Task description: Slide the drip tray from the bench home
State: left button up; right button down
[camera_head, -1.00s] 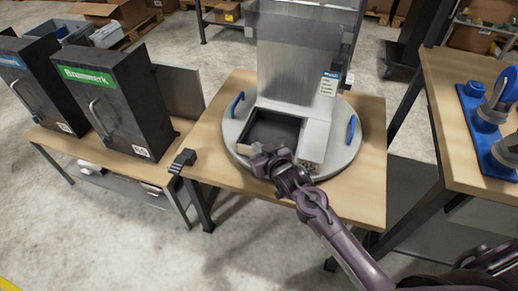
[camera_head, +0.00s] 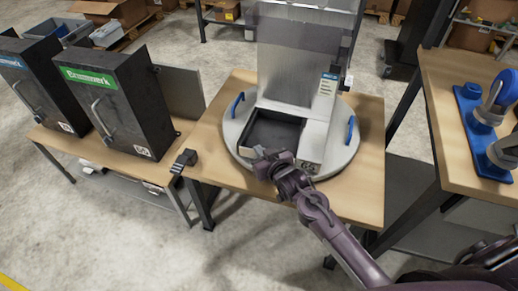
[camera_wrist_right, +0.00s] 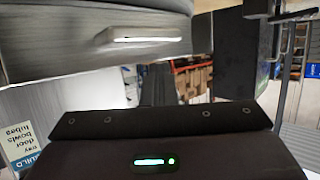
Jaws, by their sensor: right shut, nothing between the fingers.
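The dark, shallow drip tray (camera_head: 272,132) sits level in the front of the grey dispenser (camera_head: 312,140), which stands on a round grey plate (camera_head: 342,157) on the bench. My right gripper (camera_head: 262,156) is at the tray's front edge, shut with nothing between its fingers. I cannot tell whether it touches the tray, and its wrist hides part of the front edge. The right wrist view shows a grey surface with a pale slot (camera_wrist_right: 145,39) close above the dark gripper body; the fingertips are not clear there. My left gripper is not in view.
The round plate has blue handles (camera_head: 350,129) at its sides. A black block (camera_head: 184,160) sits at the bench's left edge (camera_head: 215,172). Black cabinets (camera_head: 120,105) stand on a table to the left. A table with blue fixtures (camera_head: 474,120) is at the right.

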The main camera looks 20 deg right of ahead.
jog(key=shift+s+r, duration=0.1)
jog(key=shift+r, duration=0.2)
jog(key=shift+d, duration=0.1)
jog(key=shift+p, duration=0.35)
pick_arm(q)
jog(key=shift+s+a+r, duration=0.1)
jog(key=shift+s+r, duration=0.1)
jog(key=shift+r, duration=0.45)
pick_arm(e)
jog(key=s+d, duration=0.2)
jog(key=s, duration=0.9)
jog(key=shift+s+r, duration=0.15)
jog(key=shift+s, duration=0.2)
